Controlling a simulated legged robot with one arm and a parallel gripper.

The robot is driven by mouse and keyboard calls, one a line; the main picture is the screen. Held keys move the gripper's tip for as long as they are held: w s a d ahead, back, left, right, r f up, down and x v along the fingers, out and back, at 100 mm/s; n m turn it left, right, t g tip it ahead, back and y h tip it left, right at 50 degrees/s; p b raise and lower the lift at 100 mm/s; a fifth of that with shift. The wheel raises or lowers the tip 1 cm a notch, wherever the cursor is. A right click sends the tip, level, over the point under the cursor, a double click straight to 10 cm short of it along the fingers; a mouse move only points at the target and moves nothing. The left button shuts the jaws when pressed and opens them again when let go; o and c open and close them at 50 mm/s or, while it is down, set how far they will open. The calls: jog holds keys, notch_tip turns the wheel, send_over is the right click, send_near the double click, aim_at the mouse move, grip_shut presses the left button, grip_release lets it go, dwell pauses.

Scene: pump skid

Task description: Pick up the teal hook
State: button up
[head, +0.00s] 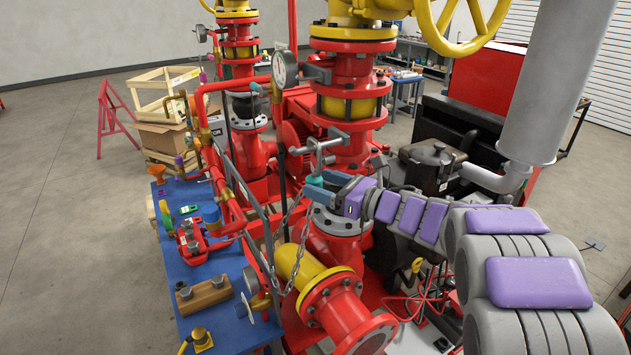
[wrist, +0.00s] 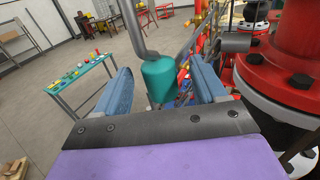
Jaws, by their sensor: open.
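The teal hook has a teal cylindrical handle (wrist: 159,82) and a bent grey metal rod rising from it. In the wrist view the handle is between the two blue fingers of my gripper (wrist: 160,70), with a visible gap on each side. My gripper is open. In the head view my gripper (head: 325,187) is beside the red pipework, and the hook's grey rod (head: 318,158) stands up just at its fingers. The handle is small there and partly merged with the fingers. Contact between handle and fingers cannot be told from the head view.
A chain (head: 290,240) hangs close by. A pressure gauge (head: 284,68) and a yellow handwheel (head: 465,25) are above. A blue table (head: 215,270) with parts stands at left, with open floor beyond.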

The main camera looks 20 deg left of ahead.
jog(key=shift+x, duration=1.5)
jog(key=shift+d, duration=0.1)
jog(key=shift+c, duration=0.2)
jog(key=shift+d, duration=0.2)
jog(key=c, duration=0.5)
jog(key=shift+a, duration=0.1)
jog(key=c, duration=0.6)
